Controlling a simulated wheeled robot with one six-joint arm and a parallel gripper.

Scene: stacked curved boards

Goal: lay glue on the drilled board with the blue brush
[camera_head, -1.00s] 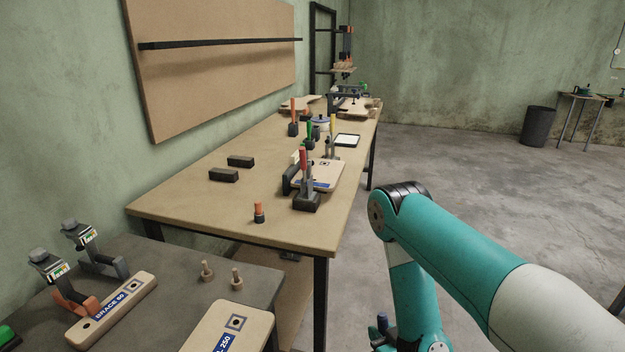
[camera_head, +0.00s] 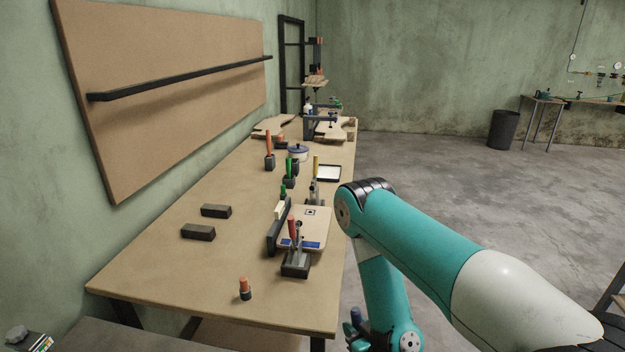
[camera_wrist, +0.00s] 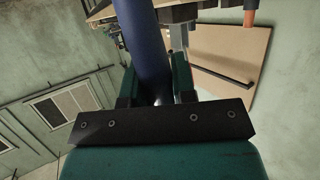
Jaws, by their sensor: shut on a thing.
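In the wrist view my gripper (camera_wrist: 157,88) is shut on a thick blue handle (camera_wrist: 148,45), which I take to be the blue brush. Its bristle end cannot be made out. A pale board (camera_head: 314,226) with a dark square mark and a blue label lies on the long workbench. It looks like the drilled board, but any hole is too small to tell.

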